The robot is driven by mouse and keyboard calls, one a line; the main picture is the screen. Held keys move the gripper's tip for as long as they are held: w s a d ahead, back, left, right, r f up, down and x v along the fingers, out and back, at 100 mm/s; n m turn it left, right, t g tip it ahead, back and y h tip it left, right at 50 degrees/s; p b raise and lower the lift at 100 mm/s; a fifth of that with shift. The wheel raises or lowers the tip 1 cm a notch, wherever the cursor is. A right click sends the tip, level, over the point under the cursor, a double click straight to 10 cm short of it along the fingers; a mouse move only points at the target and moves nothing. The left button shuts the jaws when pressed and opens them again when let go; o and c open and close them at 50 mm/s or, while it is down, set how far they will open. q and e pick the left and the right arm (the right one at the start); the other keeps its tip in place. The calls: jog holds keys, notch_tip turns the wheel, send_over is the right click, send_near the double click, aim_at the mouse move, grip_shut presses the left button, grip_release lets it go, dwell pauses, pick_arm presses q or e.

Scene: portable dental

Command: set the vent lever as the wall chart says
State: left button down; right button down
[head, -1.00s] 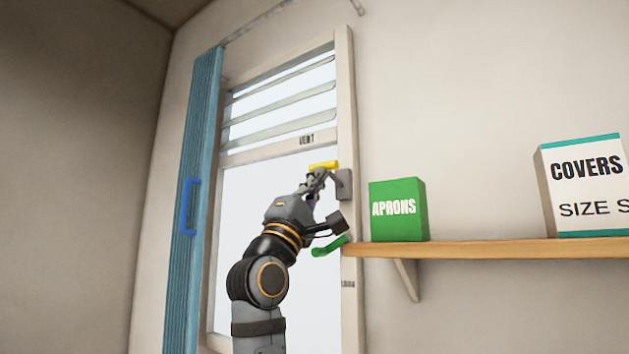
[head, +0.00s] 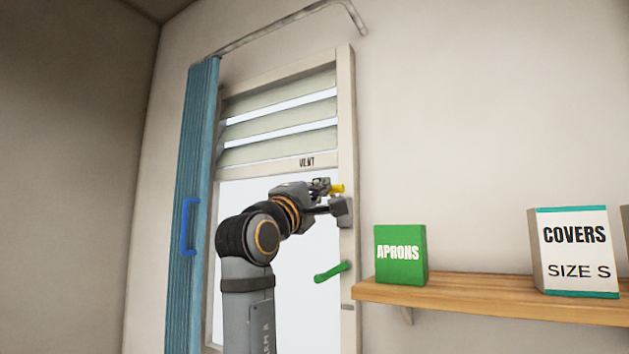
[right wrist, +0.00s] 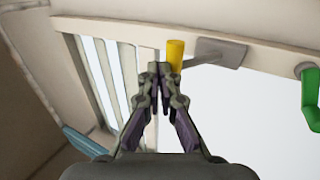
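The vent lever has a yellow handle (head: 337,188) on an arm from a grey mount (head: 342,211) on the right window frame, below the "VENT" label (head: 307,162). The louvre slats (head: 280,108) above are tilted, with narrow bright gaps between them. My right gripper (head: 322,186) is at the yellow handle. In the right wrist view, its fingertips (right wrist: 160,70) are together, and the yellow handle (right wrist: 175,54) stands just right of them, not between them; whether they touch it I cannot tell. My left gripper and the wall chart are not in view.
A green handle (head: 331,272) sits lower on the window frame. A blue folded curtain (head: 196,150) with a blue handle (head: 189,226) is at the left. A wooden shelf (head: 450,293) on the right holds a green APRONS box (head: 400,256) and a COVERS box (head: 574,252).

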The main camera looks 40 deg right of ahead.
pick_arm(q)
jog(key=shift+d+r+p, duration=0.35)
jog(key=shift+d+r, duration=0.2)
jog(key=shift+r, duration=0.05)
pick_arm(e)
jog(key=shift+w+d+r, duration=0.2)
jog(key=shift+d+r, duration=0.35)
jog(key=shift+r, duration=0.15)
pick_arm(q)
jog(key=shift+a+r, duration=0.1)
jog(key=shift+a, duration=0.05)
pick_arm(e)
jog(key=shift+d+r, duration=0.1)
jog(key=shift+w, duration=0.1)
